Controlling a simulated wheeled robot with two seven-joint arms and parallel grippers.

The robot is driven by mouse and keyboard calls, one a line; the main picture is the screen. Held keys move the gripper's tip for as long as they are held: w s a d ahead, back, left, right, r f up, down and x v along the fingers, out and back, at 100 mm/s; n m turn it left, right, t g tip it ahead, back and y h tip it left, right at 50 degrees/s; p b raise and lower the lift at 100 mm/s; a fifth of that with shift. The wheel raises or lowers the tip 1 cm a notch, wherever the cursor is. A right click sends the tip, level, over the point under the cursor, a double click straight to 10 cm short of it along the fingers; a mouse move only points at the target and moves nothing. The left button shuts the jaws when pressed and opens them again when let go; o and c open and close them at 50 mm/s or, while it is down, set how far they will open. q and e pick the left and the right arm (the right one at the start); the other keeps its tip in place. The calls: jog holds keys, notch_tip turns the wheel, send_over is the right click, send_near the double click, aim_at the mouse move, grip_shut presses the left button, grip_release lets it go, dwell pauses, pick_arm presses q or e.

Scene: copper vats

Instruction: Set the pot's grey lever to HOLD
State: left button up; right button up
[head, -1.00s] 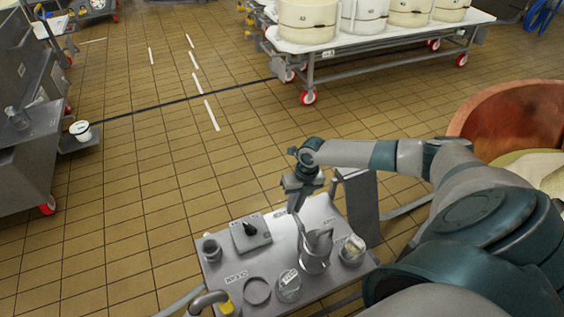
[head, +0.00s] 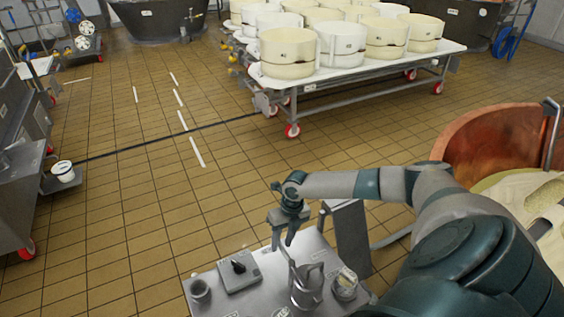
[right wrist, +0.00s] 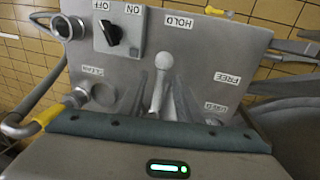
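My right gripper (head: 284,240) points down just above the lever's upper end in the head view. Its fingers look apart, with nothing clearly held. I cannot tell whether they touch the lever. My left gripper is not in view.
A copper vat (head: 480,148) stands at right. A cart with white moulds (head: 345,65) is behind. The tiled floor at left is mostly clear.

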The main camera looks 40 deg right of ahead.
jog(key=shift+r, duration=0.1)
jog(key=shift+d+r, duration=0.15)
jog(key=shift+r, duration=0.35)
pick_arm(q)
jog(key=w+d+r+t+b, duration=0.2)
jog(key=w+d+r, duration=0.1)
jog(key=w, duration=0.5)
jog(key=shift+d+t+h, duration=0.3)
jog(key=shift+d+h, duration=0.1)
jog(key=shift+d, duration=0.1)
pick_arm(e)
jog(key=d+r, duration=0.3)
jog(key=r, duration=1.3)
jog(key=shift+s, duration=0.4)
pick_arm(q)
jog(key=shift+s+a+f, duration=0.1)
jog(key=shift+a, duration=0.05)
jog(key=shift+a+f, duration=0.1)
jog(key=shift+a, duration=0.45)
